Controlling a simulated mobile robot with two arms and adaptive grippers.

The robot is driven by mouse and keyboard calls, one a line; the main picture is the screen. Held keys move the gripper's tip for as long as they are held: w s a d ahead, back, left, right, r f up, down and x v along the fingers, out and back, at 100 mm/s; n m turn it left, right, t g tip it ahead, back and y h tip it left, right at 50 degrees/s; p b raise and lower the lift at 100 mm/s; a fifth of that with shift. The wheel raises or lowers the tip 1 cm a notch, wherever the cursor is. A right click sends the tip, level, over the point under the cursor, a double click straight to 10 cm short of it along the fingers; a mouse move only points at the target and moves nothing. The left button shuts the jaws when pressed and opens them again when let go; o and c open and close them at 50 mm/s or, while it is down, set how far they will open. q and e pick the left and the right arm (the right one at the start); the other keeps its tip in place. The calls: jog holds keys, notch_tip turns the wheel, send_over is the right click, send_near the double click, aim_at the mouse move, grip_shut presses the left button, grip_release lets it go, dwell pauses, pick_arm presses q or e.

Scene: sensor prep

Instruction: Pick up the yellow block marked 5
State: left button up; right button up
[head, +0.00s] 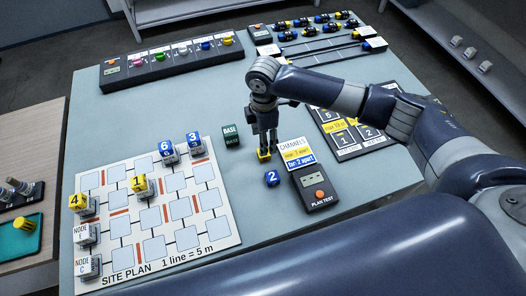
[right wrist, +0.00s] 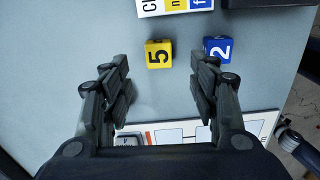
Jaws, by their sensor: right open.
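The yellow block marked 5 (head: 264,156) sits on the grey table; only part of it shows below my gripper in the head view. In the right wrist view the yellow block (right wrist: 159,54) shows its 5 clearly, lying ahead of and between the lines of the two fingers. My right gripper (head: 264,142) points down over the block in the head view. In the right wrist view my right gripper (right wrist: 160,82) is open, with nothing between its fingers. My left gripper is not in view.
A blue block marked 2 (head: 272,179) stands close to the yellow one. The plan test device (head: 318,195) with its channels card (head: 297,152) is to the right. A dark green BASE block (head: 231,136) and the site plan board (head: 228,237) with several blocks are left.

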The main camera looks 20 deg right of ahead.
notch_tip(320, 180, down, 2)
jog(key=shift+f+p, duration=0.4)
jog(key=shift+f, duration=0.25)
notch_tip(320, 180, down, 3)
jog(key=shift+f+p, duration=0.2)
jog(key=shift+p, duration=0.25)
jog(key=shift+w+f, duration=0.1)
jog(key=shift+f, duration=0.3)
jog(key=c, duration=1)
